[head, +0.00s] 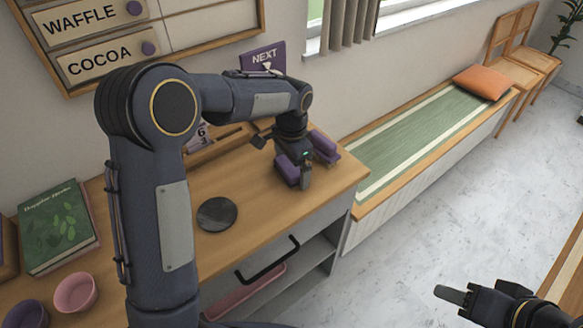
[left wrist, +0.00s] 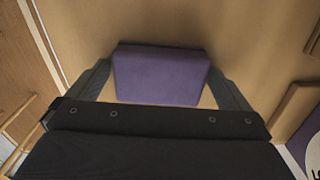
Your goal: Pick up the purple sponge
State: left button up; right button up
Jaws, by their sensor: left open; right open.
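The purple sponge (head: 285,169) lies on the wooden counter near its right end, partly covered by my left gripper (head: 295,176) in the head view. In the left wrist view the sponge (left wrist: 160,75) shows as a purple block between the two spread fingers. The left gripper is open and points down, one finger on each side of the sponge. Narrow gaps seem to show beside it; I cannot tell whether either finger touches. My right gripper (head: 468,296) is open and away from the counter, at the lower right over the floor.
Another purple item (head: 323,147) stands just right of the left gripper. A dark round disc (head: 217,213), a green book (head: 58,228) and a pink bowl (head: 75,293) are on the counter. A purple sign (head: 264,57) is behind. A bench (head: 425,135) adjoins the counter's right end.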

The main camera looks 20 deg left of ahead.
pick_arm(q)
jog(key=c, duration=0.9)
jog(key=shift+r, duration=0.1)
jog(key=shift+r, duration=0.6)
jog(key=s+r, duration=0.4)
jog(key=s+d+r, duration=0.1)
jog(key=s+r, duration=0.2)
jog(key=s, duration=0.2)
jog(key=s+r+b, duration=0.1)
jog(key=s+r, duration=0.3)
jog(key=s, duration=0.1)
jog(key=shift+d+r, duration=0.3)
jog(key=shift+d, duration=0.1)
